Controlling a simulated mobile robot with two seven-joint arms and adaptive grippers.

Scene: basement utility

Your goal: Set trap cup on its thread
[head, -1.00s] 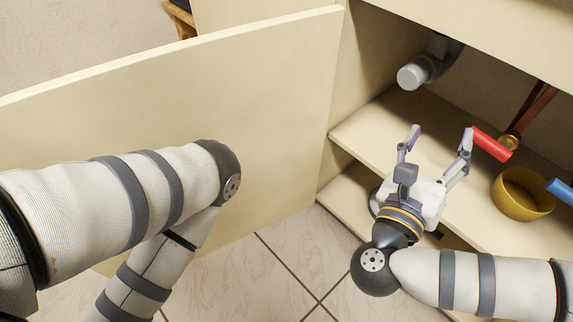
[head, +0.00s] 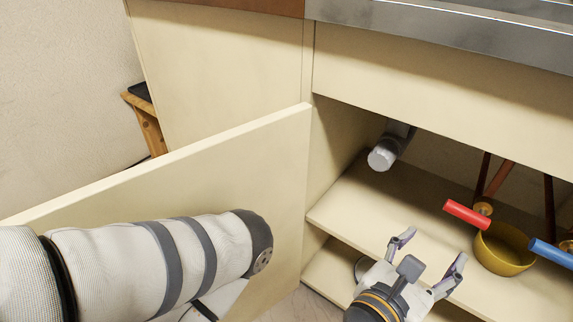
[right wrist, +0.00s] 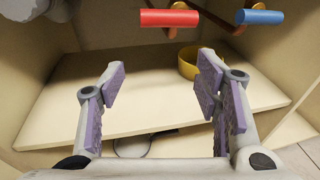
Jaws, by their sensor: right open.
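A light grey cylindrical fitting (head: 383,156) hangs on the drain pipe under the sink, at the upper left of the open cabinet. I cannot tell whether it is the trap cup or the threaded part. A grey blurred shape at the top left of the right wrist view (right wrist: 25,8) looks like this plumbing. My right gripper (head: 432,250) is open and empty in front of the cabinet shelf, below and to the right of the fitting. In the right wrist view its padded fingers (right wrist: 162,75) are wide apart with nothing between them. My left gripper is out of view.
The shelf (head: 360,215) is mostly bare. A yellow bowl (head: 502,252) sits at its right, near red (head: 467,214) and blue (head: 552,255) handles on pipes. A partly hidden round rim (head: 361,268) lies below. The open cabinet door (head: 215,170) stands left, behind my left arm.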

